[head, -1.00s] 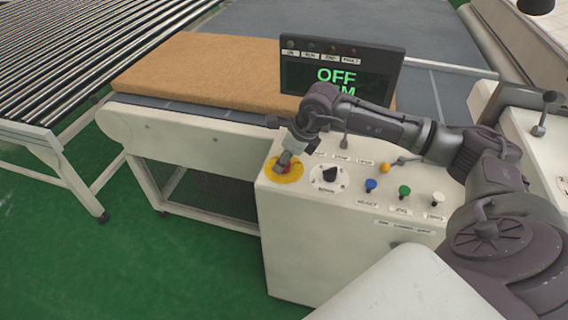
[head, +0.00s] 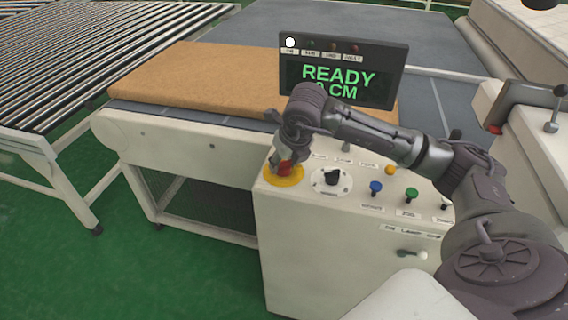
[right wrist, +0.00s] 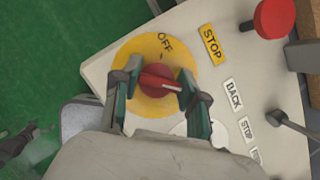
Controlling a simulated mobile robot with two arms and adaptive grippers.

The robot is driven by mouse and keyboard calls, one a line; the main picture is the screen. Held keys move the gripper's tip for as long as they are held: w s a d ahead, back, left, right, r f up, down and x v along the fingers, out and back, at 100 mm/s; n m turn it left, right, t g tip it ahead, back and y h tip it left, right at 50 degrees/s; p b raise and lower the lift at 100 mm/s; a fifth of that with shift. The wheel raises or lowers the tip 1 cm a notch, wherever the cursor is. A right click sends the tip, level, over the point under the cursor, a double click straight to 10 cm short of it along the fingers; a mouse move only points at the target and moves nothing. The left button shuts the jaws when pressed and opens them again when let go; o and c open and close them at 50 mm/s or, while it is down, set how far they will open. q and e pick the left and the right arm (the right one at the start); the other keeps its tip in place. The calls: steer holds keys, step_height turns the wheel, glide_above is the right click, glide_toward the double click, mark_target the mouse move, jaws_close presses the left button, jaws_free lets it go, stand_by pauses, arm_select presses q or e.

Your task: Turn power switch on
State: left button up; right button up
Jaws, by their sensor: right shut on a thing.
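The power switch is a red rotary knob (right wrist: 156,81) on a yellow round plate (right wrist: 150,46) marked OFF. In the head view the knob (head: 284,168) and the yellow plate (head: 284,181) are at the left corner of the white control box. My right gripper (right wrist: 158,92) is shut on the red knob, one finger on each side. In the head view the gripper (head: 284,162) reaches down onto the knob from above. The display (head: 340,80) reads READY with a CM line partly hidden by my arm, and its left lamp (head: 290,42) is lit white. My left gripper is not seen.
The box (head: 320,260) also carries a black selector (head: 332,177) and blue (head: 376,188), green (head: 411,194) and yellow (head: 390,170) controls. A red button (right wrist: 274,17) stands near the STOP label. A brown mattress (head: 190,75) lies behind, beside a roller conveyor (head: 90,60).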

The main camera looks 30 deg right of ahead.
stand_by(0.4)
steer(key=o, duration=1.2)
steer(key=shift+c, duration=0.2)
steer(key=v, duration=1.2)
steer(key=shift+w, duration=0.1)
